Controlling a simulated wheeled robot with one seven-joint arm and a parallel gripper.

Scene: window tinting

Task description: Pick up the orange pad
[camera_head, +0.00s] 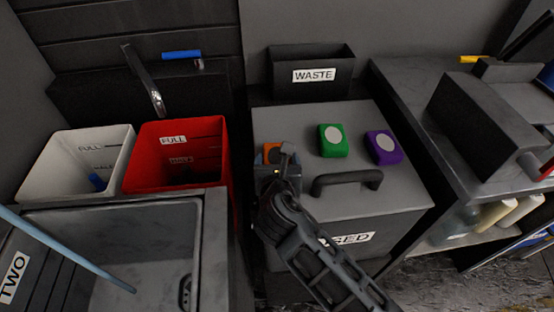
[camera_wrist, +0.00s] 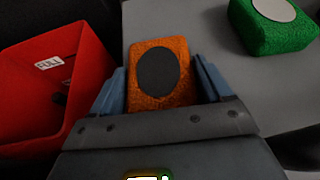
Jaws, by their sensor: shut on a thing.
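The orange pad (camera_wrist: 178,97), with a dark oval on its face, sits between the two fingers of my gripper (camera_wrist: 160,92) in the wrist view. My gripper is shut on it. In the head view my gripper (camera_head: 277,160) is over the left part of the grey box lid, and only a small part of the orange pad (camera_head: 268,152) shows beside it. Whether the pad still touches the lid I cannot tell.
A green pad (camera_head: 333,141) and a purple pad (camera_head: 383,147) lie on the grey lid (camera_head: 300,122), right of my gripper. A lid handle (camera_head: 346,182) stands nearby. A WASTE bin (camera_head: 311,72) is behind. Red (camera_head: 178,155) and white (camera_head: 78,163) buckets stand left.

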